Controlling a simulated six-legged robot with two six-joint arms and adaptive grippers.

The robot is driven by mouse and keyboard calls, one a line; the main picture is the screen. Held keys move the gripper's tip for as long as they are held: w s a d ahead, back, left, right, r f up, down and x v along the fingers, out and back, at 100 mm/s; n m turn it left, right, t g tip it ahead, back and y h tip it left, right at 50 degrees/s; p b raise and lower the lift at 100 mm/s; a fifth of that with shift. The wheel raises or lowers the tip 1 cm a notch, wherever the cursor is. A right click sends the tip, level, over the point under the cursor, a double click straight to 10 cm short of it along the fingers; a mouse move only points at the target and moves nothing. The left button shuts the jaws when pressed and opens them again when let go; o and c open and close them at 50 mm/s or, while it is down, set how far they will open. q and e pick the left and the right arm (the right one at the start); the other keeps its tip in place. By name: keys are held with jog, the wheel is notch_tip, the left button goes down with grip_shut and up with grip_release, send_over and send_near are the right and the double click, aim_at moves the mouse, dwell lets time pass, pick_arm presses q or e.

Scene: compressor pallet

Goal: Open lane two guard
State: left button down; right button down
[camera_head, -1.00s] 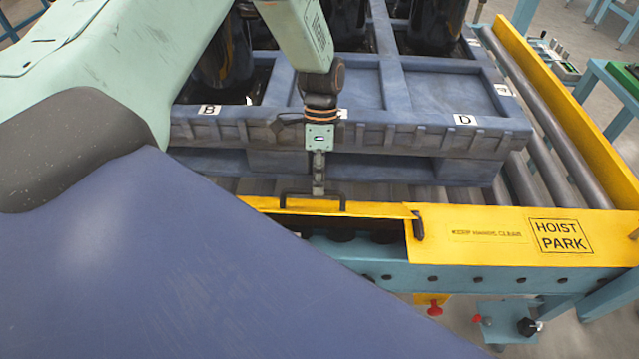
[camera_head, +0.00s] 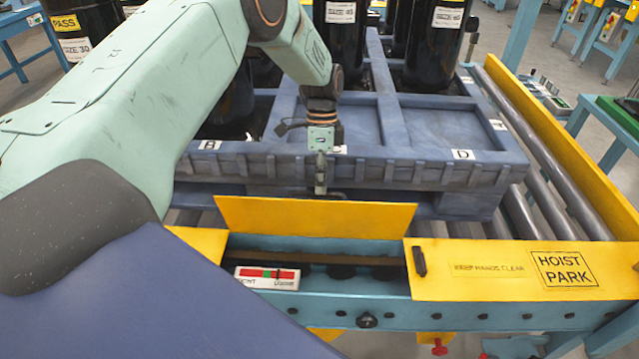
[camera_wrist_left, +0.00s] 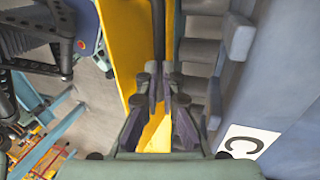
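The yellow guard panel (camera_head: 315,217) stands tilted up, nearly upright, on the front of the conveyor. Its dark handle is mostly hidden behind the panel's top edge in the head view. My left gripper (camera_head: 320,188) is at that top edge. In the left wrist view my left gripper (camera_wrist_left: 160,88) has its fingers closed around the dark handle bar (camera_wrist_left: 159,35), beside the yellow panel (camera_wrist_left: 122,45). Below the panel, the opening shows a small indicator plate (camera_head: 267,278) with red and green marks. My right gripper is not in view.
The blue pallet (camera_head: 400,170) with black cylinders stands just behind the guard. A yellow cover marked HOIST PARK (camera_head: 500,268) lies flat to the right, with its own dark handle (camera_head: 419,261). Bare rollers (camera_head: 540,180) run at the right.

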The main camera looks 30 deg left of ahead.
pick_arm(q)
jog(key=x, duration=0.3)
jog(key=shift+s+d+r, duration=0.1)
jog(key=shift+s+r, duration=0.05)
jog(key=shift+s, duration=0.15)
jog(key=c, duration=1.8)
grip_release()
jog(key=shift+w, duration=0.1)
jog(key=o, duration=0.3)
jog(key=shift+w+f+g, duration=0.3)
jog(key=shift+w+f, duration=0.2)
jog(key=shift+w, duration=0.05)
jog(key=shift+o, duration=0.6)
jog(key=shift+s+r, duration=0.35)
jog(key=shift+w+a+f, duration=0.1)
jog(key=shift+w+a, duration=0.15)
jog(key=shift+s, duration=0.1)
